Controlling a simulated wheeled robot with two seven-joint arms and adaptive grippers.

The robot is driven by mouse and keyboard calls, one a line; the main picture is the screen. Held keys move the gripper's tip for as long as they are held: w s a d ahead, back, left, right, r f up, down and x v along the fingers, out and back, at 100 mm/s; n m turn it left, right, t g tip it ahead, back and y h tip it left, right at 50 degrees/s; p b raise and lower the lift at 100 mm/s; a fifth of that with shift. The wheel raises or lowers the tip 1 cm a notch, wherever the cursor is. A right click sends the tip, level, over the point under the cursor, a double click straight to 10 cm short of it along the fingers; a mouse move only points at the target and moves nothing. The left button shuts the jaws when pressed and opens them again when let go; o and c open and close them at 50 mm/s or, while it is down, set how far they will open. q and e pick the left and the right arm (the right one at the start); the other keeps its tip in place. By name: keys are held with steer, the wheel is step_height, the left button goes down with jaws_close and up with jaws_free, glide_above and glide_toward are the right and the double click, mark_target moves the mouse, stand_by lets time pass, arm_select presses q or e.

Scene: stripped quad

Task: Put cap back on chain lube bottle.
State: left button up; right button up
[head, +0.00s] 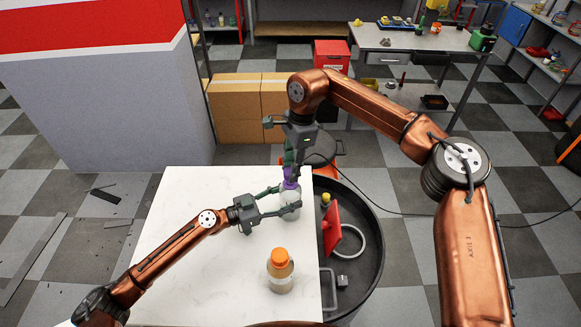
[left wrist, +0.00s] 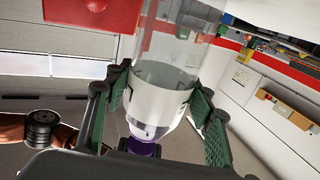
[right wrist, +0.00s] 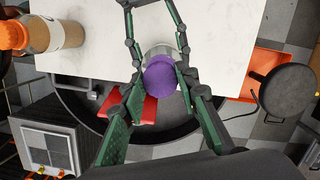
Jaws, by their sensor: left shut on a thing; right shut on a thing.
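The chain lube bottle (head: 291,201) stands upright near the right edge of the white table; it is clear with a white label. My left gripper (head: 287,199) is shut on its body from the side. The bottle also shows in the left wrist view (left wrist: 160,105). The purple cap (head: 291,184) is at the bottle's top, with my right gripper (head: 291,176) shut on it from above. The cap is seen end-on between the right fingers in the right wrist view (right wrist: 160,76). I cannot tell whether the cap is seated on the neck.
An orange-capped bottle (head: 281,278) stands nearer me on the white tabletop (head: 190,255). A round black tray (head: 372,255) beside the table holds a red piece (head: 332,230), a light ring and small parts. The tabletop's left part is clear. A workbench (head: 400,40) stands behind.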

steer(key=shift+w+f, duration=0.1)
steer(key=shift+f, duration=0.8)
steer(key=shift+f, duration=0.55)
steer(key=o, duration=0.9)
steer(key=shift+r, duration=0.1)
steer(key=r, duration=0.4)
steer(key=d+r, duration=0.1)
steer(key=r, duration=0.6)
steer(key=shift+w+d+r, duration=0.3)
steer(key=shift+d, duration=0.05)
